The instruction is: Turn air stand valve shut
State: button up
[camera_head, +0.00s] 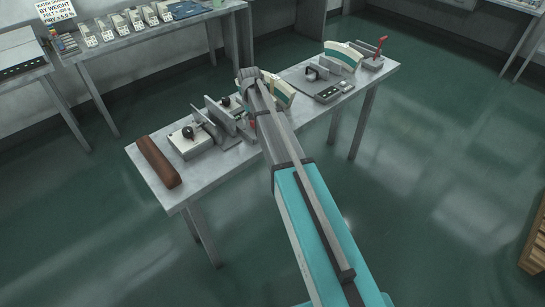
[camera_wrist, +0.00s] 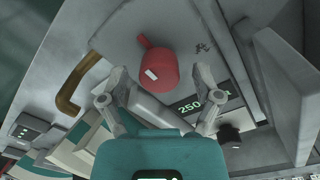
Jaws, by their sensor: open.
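In the wrist view a round red valve knob (camera_wrist: 160,70) with a short handle pointing up-left and a white mark sits on a grey stand (camera_wrist: 120,38). My gripper (camera_wrist: 160,92) is open, with one finger on each side below the knob. The fingers look apart from the knob, and nothing is between them. A dark display (camera_wrist: 196,104) with green digits "250" is beside the knob. In the head view my arm hides most of this spot; only a small red bit (camera_head: 252,123) shows beside the arm.
On the grey table (camera_head: 215,170) are a brown block (camera_head: 158,161), upright plates (camera_head: 224,120) and a red-handled device (camera_head: 375,56). The floor in front is clear.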

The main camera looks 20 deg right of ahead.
jog(key=m, duration=0.4)
jog(key=shift+m, duration=0.3)
jog(key=m, duration=0.4)
jog(key=shift+d, duration=0.1)
notch_tip(320, 180, up, 14)
jog(key=p, duration=1.4)
jog(key=s+f+n+b, duration=0.1)
jog(key=s+n, duration=0.2)
jog(key=s, duration=0.6)
jog(key=s+f+n+b, duration=0.2)
jog(key=s+n, duration=0.2)
jog(key=s, duration=0.6)
jog(key=s+a+f+n+b, duration=0.1)
jog(key=s+f+n+b, duration=0.1)
jog(key=s, duration=0.7)
jog(key=shift+s+n, duration=0.2)
jog(key=shift+n, duration=0.6)
jog(key=shift+f, duration=0.1)
